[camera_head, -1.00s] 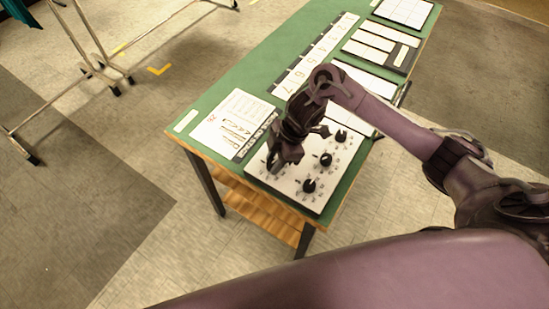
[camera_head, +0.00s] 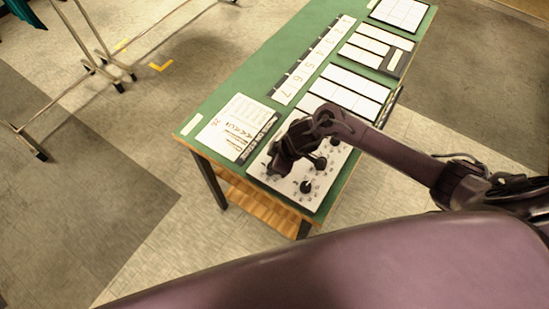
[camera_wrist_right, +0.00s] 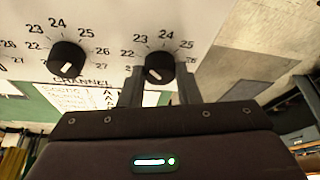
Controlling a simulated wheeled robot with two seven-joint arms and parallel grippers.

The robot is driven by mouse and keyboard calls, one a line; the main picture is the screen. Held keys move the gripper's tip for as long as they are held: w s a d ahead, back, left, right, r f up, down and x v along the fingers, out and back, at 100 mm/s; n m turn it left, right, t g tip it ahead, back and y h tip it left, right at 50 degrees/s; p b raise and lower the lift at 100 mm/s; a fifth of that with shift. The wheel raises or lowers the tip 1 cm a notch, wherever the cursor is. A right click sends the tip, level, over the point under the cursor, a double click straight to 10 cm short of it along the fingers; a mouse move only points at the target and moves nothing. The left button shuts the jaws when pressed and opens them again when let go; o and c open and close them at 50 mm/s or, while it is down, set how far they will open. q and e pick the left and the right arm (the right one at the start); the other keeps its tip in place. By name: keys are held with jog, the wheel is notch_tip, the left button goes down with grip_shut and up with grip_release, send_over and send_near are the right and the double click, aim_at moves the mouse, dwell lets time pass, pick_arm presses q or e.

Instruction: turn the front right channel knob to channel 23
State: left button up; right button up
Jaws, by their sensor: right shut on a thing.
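A white control panel (camera_head: 318,202) with black knobs lies on the near end of the green table. My right gripper (camera_head: 277,165) reaches down over the panel's left part and hides some of it. In the right wrist view the fingers of my right gripper (camera_wrist_right: 160,88) stand on both sides of a black channel knob (camera_wrist_right: 160,66) and are shut on it. Numbers 22 to 25 are readable around this knob. It bears a short white mark whose exact reading I cannot tell. Another black knob (camera_wrist_right: 67,58) with its own scale is to the left, apart from the fingers. My left gripper is not in view.
A printed card (camera_head: 232,125) lies left of the panel. A numbered strip (camera_head: 318,58) and white boards (camera_head: 348,92) lie farther back on the green table (camera_head: 262,77). Two more knobs (camera_head: 306,187) (camera_head: 320,162) stand on the panel beside my gripper. A metal rack stands at far left.

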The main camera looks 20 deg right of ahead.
jog(key=shift+r+m+p, duration=0.15)
jog(key=shift+m+p, duration=0.2)
jog(key=shift+m, duration=0.05)
jog(key=shift+w, duration=0.1)
jog(key=o, duration=1)
jog(key=shift+c, duration=0.2)
jog(key=v, duration=0.7)
jog(key=shift+s+r, duration=0.3)
